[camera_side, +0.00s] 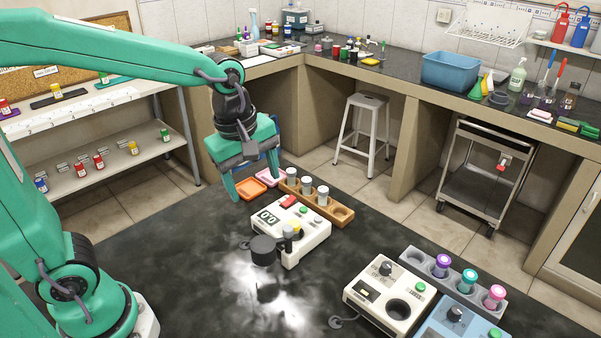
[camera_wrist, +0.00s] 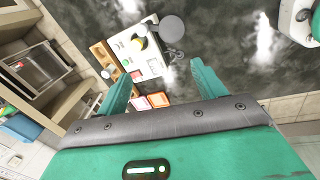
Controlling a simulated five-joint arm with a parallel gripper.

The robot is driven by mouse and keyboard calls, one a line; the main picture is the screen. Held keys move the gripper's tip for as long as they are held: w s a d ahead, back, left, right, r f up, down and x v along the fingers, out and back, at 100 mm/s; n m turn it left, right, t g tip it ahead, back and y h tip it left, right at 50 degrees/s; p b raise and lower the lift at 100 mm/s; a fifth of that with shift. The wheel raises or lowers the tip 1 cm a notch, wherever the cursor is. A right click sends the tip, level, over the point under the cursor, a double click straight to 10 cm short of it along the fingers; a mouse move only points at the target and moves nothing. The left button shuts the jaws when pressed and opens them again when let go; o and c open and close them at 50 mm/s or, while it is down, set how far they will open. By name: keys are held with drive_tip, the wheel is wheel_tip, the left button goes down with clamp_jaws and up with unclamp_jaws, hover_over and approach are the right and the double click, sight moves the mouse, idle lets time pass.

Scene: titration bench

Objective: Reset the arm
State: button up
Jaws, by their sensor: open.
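My gripper (camera_side: 255,184) hangs from my green arm above the back of the dark bench, close over an orange tray (camera_side: 250,188) and a pink tray (camera_side: 269,176). Its two green fingers are spread apart with nothing between them. In the wrist view my gripper (camera_wrist: 160,85) also shows open, with the trays (camera_wrist: 152,101) beyond the fingers. The white titration device (camera_side: 301,238), with a green display and a dark round plate (camera_side: 263,250), stands in front and to the right of my gripper.
A wooden rack (camera_side: 341,213) with several white-capped vials stands beside the trays. A white device (camera_side: 386,296), a blue device (camera_side: 452,322) and a grey rack (camera_side: 419,260) with coloured-capped vials stand at the front right. The bench's front middle (camera_side: 200,280) is clear.

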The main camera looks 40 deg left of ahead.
drive_tip(key=s+a+r+m+t, duration=0.1)
drive_tip(key=s+a+m+t, duration=0.1)
drive_tip(key=s+m, duration=0.3)
drive_tip(key=s+a+r+m+t, duration=0.1)
drive_tip(key=s+a+m, duration=0.2)
drive_tip(key=m, duration=0.8)
drive_tip(key=shift+s+a+r+t, duration=0.25)
drive_tip(key=shift+s+r+t, duration=0.15)
drive_tip(key=shift+s, duration=0.7)
